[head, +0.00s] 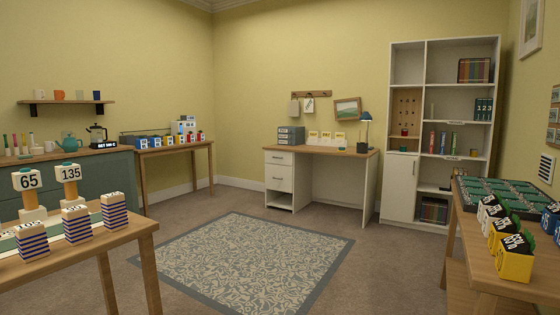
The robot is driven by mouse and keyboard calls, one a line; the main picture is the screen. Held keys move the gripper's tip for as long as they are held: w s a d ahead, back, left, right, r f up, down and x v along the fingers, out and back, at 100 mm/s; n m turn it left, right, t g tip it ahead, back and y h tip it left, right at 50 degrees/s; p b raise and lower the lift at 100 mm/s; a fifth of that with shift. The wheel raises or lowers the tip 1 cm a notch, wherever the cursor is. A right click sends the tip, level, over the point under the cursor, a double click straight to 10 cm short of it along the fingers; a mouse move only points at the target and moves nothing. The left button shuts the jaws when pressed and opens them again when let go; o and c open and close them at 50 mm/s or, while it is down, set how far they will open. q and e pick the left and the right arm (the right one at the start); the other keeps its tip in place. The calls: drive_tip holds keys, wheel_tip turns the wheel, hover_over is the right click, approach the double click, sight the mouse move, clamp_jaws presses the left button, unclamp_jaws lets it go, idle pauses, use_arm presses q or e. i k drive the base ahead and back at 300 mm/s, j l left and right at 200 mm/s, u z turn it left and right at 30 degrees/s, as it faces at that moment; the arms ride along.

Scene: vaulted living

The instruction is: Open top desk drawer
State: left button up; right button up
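A white desk with a wooden top (350,153) stands against the far wall, beyond the rug. Its left pedestal holds the drawers. The top drawer (279,158) looks shut and has a small dark handle. A second, taller drawer front (279,178) below it also looks shut, with an open shelf space at the bottom. The desk is well away from me across the room. Neither of my grippers shows in the head view.
A patterned rug (245,262) lies on open carpet before the desk. A striped-box table (128,231) is at near left and a wooden table (485,266) at near right. A bookcase (401,188) stands right of the desk, a side table (178,148) left.

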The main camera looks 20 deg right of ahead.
sight(272, 156)
drive_tip(key=i+j+z, duration=0.1)
drive_tip(key=i+z, duration=0.2)
drive_tip(key=i, duration=0.85)
drive_tip(key=i+l+z, duration=0.1)
drive_tip(key=i+z, duration=0.3)
drive_tip(key=i, duration=0.45)
drive_tip(key=i+j+z, duration=0.2)
drive_tip(key=i+z, duration=0.25)
drive_tip(key=i, duration=0.4)
drive_tip(key=i+u, duration=0.25)
drive_tip(key=i, duration=0.3)
drive_tip(key=i+u, duration=0.3)
drive_tip(key=i, duration=0.3)
drive_tip(key=i+l+u, duration=0.25)
drive_tip(key=i, duration=0.3)
drive_tip(key=i+j+u, duration=0.25)
drive_tip(key=i, duration=0.95)
drive_tip(key=i+l+u, duration=0.25)
drive_tip(key=i, duration=0.95)
